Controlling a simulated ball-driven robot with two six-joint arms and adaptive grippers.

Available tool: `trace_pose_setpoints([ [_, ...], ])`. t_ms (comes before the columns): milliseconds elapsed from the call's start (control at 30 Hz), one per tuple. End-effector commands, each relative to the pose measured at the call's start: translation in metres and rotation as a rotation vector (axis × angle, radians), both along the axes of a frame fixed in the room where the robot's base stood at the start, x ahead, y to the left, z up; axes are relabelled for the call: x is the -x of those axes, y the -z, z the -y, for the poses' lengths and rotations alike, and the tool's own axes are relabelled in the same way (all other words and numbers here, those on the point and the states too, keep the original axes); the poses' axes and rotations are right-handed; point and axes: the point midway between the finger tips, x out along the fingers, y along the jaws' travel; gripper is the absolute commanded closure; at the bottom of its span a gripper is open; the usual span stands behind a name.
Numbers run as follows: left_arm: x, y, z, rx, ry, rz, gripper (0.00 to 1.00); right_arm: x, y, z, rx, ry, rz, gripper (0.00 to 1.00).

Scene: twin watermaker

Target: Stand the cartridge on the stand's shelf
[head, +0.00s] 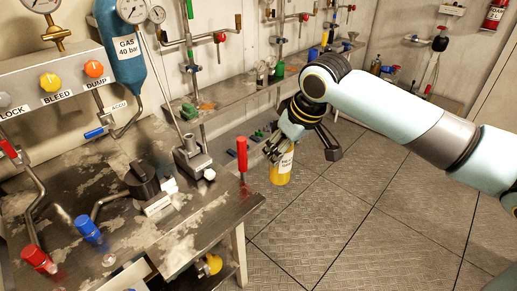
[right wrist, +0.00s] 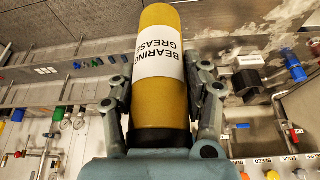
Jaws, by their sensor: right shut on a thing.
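The cartridge is a yellow cylinder with a white label reading "BEARING GREASE". In the head view the cartridge (head: 281,177) hangs below my right gripper (head: 290,147), roughly upright, above the floor to the right of the metal bench. In the right wrist view the fingers of the right gripper (right wrist: 163,95) close on both sides of the cartridge (right wrist: 160,108), near its dark-ringed end. A bench with a lower shelf (head: 222,276) stands at lower left; I cannot tell whether this is the stand. My left gripper is not in view.
A long wall shelf (head: 240,105) with pipes and gauges runs behind. The tiled floor (head: 345,225) at right is clear.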

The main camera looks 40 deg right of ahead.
Motion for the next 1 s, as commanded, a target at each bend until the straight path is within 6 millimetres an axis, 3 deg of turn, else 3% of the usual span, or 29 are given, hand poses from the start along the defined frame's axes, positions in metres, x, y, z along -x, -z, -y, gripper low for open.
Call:
trace_pose_setpoints([
  [133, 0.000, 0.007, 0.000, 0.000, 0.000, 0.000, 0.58, 0.005, 0.001, 0.005, 0.001, -0.002, 0.001, 1.00],
  [267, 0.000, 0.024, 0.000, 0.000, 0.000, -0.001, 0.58, 0.006, 0.019, 0.005, -0.002, -0.001, 0.001, 1.00],
  [733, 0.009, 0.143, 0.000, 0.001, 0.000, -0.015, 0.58, 0.008, 0.143, 0.005, -0.001, -0.001, -0.014, 1.00],
  [867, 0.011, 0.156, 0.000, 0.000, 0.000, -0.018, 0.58, 0.009, 0.158, 0.005, -0.001, -0.001, -0.017, 1.00],
  [1000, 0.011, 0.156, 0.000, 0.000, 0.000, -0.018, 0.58, 0.009, 0.157, 0.005, -0.001, -0.001, -0.016, 1.00],
])
